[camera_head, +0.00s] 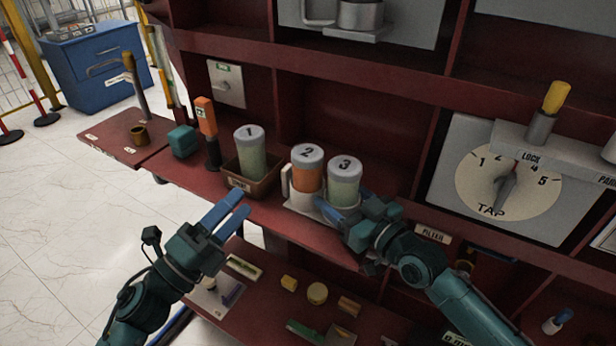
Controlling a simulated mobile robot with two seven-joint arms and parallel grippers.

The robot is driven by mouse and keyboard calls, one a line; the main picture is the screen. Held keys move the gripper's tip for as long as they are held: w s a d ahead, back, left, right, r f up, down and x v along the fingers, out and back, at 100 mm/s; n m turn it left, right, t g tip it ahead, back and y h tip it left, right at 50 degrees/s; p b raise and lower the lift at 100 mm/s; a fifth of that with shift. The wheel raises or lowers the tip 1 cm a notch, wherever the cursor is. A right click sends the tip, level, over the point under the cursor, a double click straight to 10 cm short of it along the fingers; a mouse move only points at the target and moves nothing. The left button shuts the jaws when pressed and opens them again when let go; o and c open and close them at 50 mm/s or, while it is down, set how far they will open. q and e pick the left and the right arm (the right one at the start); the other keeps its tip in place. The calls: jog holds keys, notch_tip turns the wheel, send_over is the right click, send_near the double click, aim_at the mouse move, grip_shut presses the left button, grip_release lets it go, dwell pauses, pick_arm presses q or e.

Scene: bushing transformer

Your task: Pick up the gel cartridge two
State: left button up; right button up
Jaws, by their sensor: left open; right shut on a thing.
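Gel cartridge two (308,170), orange with a grey cap marked 2, stands upright in a white holder (286,184) with a handle at its left side. Cartridge three (344,183), pale green, stands right beside it. My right gripper (345,205) is low against the right front of the holder, by the foot of cartridge three. It appears shut on the holder; its fingers hide the exact contact. My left gripper (242,200) is open and empty, in front of the shelf, left of and nearer than cartridge two.
Cartridge one (250,152) stands in a brown box (262,186) left of the holder. An orange-topped tool (206,130) and a teal block (183,141) are further left. Several small pieces lie on the lower shelf (268,300). A dial panel (508,180) is at right.

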pick_arm(q)
jog(key=w+d+r+m+g+h, duration=0.1)
jog(key=w+m+g+h, duration=0.3)
jog(key=m, duration=0.6)
jog(key=m+g+y, duration=0.3)
jog(key=m+g, duration=0.1)
jog(key=m, duration=0.4)
send_near(293, 162)
jog(key=shift+f+x, duration=0.2)
jog(key=shift+x, duration=5.55)
jog(key=shift+w, duration=0.1)
jog(key=shift+a, duration=0.1)
jog(key=shift+c, duration=0.3)
jog(key=c, duration=0.8)
